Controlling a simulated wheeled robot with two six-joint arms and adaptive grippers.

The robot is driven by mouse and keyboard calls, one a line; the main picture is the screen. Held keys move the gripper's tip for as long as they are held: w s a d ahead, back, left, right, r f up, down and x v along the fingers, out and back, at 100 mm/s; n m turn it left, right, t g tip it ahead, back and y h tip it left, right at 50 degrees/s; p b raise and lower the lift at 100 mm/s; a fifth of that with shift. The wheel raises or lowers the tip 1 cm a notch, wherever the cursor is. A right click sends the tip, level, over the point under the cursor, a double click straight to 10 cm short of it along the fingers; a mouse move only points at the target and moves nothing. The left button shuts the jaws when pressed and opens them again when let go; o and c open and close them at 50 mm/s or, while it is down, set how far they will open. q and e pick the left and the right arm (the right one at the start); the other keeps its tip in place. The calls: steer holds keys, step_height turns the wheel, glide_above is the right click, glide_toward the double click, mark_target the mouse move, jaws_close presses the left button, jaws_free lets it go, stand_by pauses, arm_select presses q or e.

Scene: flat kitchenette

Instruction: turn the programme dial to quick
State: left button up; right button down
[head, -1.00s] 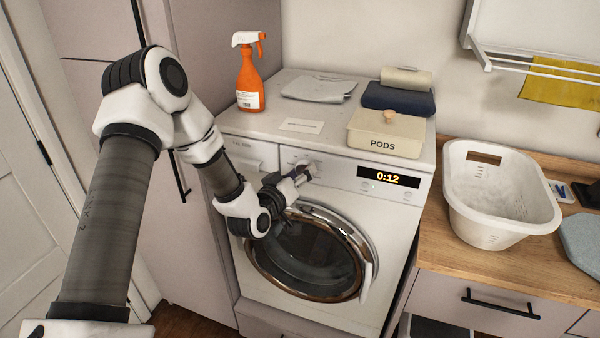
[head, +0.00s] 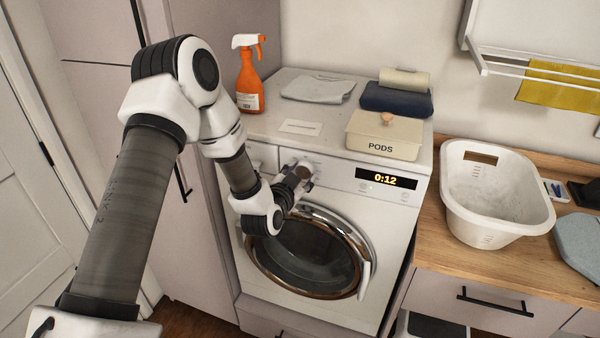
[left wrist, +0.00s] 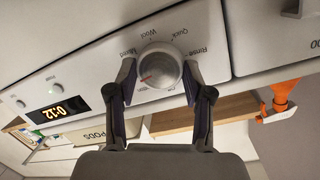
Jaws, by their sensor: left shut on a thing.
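The washing machine (head: 345,205) stands ahead, with its programme dial on the front panel left of the display. In the left wrist view the round silver dial (left wrist: 161,66) is ringed by labels including Mixed, Wool, Quick and Rinse. A red mark on the dial faces lower left in that view, away from Quick. My left gripper (head: 303,177) is at the dial in the head view. In the left wrist view its two fingers (left wrist: 158,76) are shut on opposite sides of the dial. The labels at the dial's lower edge are partly hidden. My right gripper is not in view.
The display (head: 388,179) reads 0:12. An orange spray bottle (head: 248,85), folded cloths (head: 317,89) and a PODS box (head: 383,136) stand on the machine. A white basket (head: 493,205) sits on the wooden counter at right. The round door below is closed.

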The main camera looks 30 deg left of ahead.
arm_select(q)
steer(key=m, duration=0.3)
steer(key=shift+w+r+y+p, duration=0.1)
steer(key=shift+r+y+p, duration=0.05)
steer(key=shift+y+p, duration=0.25)
steer(key=m, duration=0.3)
steer(key=shift+d+y+p, duration=0.15)
steer(key=shift+y+p, duration=0.15)
steer(key=shift+y, duration=0.1)
steer(key=m, duration=0.3)
steer(key=shift+y+p, duration=0.3)
steer(key=shift+y, duration=0.1)
steer(key=m, duration=0.3)
steer(key=shift+d+m+y, duration=0.1)
steer(key=shift+m+y, duration=0.2)
steer(key=m+p, duration=0.1)
steer(key=m, duration=0.2)
steer(key=shift+f+t+y, duration=0.2)
steer(key=shift+t+y, duration=0.1)
steer(key=shift+t, duration=0.1)
steer(key=m, duration=0.4)
steer(key=shift+t, duration=0.3)
steer(key=m+p, duration=0.1)
steer(key=m, duration=0.2)
steer(key=shift+f+m+t, duration=0.1)
steer(key=shift+m+t, duration=0.2)
steer(key=shift+m, duration=0.1)
steer(key=shift+f+m+t+p, duration=0.1)
steer(key=shift+m+t+p, duration=0.4)
steer(key=shift+m, duration=1.3)
